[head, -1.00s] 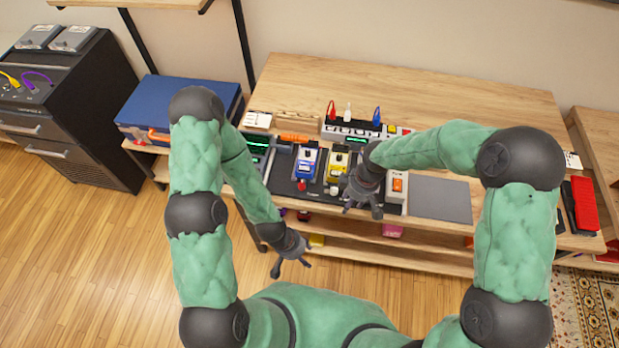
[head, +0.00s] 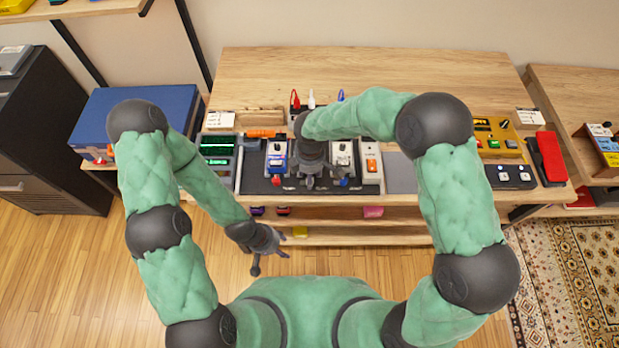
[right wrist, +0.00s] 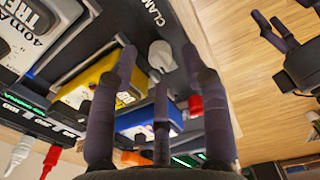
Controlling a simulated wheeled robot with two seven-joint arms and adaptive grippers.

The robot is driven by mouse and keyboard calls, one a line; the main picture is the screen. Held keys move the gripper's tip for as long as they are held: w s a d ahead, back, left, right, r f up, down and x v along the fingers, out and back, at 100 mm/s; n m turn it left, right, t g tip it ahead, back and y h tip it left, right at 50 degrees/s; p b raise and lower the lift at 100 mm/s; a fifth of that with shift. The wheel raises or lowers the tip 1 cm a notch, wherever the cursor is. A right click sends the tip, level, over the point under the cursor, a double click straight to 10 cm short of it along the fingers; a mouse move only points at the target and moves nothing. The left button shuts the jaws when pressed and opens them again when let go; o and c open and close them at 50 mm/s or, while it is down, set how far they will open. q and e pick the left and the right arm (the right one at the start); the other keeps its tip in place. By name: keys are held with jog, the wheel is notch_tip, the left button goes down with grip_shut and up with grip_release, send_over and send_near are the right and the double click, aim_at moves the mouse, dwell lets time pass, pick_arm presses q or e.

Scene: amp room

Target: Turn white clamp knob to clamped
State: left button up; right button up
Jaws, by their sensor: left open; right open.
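The white clamp knob (right wrist: 161,55) shows in the right wrist view on the dark pedalboard, near the word CLAMP. In the picture it lies between the upper fingertips of my right gripper (right wrist: 160,62); I cannot tell whether they touch it. My right gripper (head: 311,182) is open over the front of the pedalboard in the head view and hides the knob there. My left gripper (head: 268,252) is open and empty, in front of the bench and away from the knob; it also shows at the upper right of the right wrist view (right wrist: 278,38).
A yellow pedal (right wrist: 95,84) and a red knob (right wrist: 196,105) are close to the white knob. A blue pedal (head: 277,157) and a white pedal (head: 342,155) flank my right gripper. The rear bench top (head: 370,65) is clear.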

jog(key=shift+f, duration=0.8)
grip_shut()
jog(key=shift+m, duration=0.4)
jog(key=m+b, duration=0.1)
jog(key=m, duration=0.3)
jog(key=shift+b, duration=0.3)
jog(key=m+b, duration=0.1)
jog(key=m, duration=0.3)
jog(key=shift+f+m, duration=0.1)
jog(key=shift+m, duration=0.2)
jog(key=m+b, duration=0.1)
jog(key=m, duration=0.3)
jog(key=m+b, duration=0.1)
jog(key=m, duration=0.3)
jog(key=shift+b, duration=0.3)
jog(key=shift+m, duration=0.4)
